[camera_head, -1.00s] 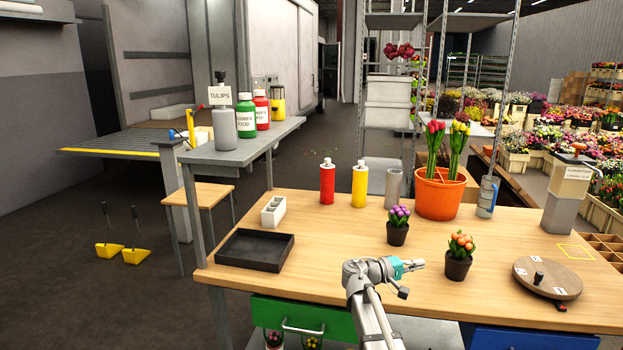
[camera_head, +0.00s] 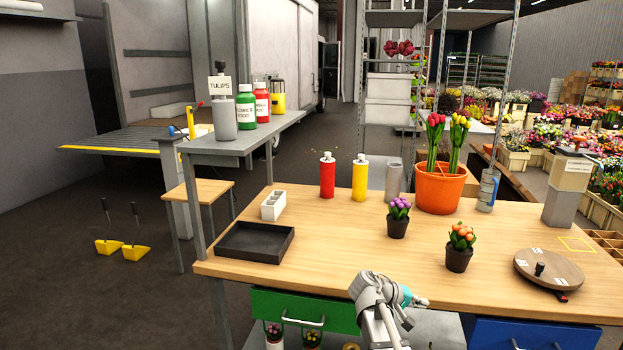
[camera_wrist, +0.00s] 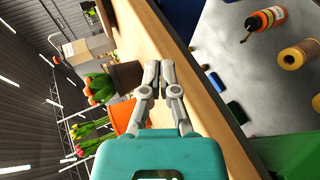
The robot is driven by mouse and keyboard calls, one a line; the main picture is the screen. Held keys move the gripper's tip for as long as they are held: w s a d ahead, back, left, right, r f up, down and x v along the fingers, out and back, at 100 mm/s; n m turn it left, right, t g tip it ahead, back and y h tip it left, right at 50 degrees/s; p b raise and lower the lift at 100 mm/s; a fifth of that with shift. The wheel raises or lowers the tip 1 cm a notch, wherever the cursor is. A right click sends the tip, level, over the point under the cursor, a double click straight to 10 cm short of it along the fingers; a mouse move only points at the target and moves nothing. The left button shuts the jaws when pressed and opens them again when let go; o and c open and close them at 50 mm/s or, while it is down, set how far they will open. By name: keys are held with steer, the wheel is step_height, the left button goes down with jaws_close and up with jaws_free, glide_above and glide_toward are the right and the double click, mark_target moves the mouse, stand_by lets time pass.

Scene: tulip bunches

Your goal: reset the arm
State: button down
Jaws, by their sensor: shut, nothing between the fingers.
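My arm rises at the bottom middle of the head view, in front of the wooden table (camera_head: 330,265). My gripper (camera_head: 424,302) is at the table's front edge, low and pointing right. In the wrist view my gripper (camera_wrist: 160,65) has its two fingertips together with nothing between them. The view is turned on its side there, with the table edge running behind the fingers.
An orange tulip pot (camera_head: 458,258) and a purple one (camera_head: 398,222) stand on the table near my arm. A round wooden turntable (camera_head: 548,268) is at right and a black tray (camera_head: 255,243) at left. Green (camera_head: 275,309) and blue (camera_head: 530,336) drawers sit below.

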steer(key=s+a+f+m+g+y+b, duration=0.15)
steer(key=s+a+f+y+b, duration=0.45)
steer(key=s+a+f+y, duration=0.85)
step_height(320, 180, up, 25)
steer(key=d+h+p, duration=0.2)
steer(key=p, duration=2.5)
steer(key=shift+f+g, duration=0.2)
steer(key=shift+g, duration=0.15)
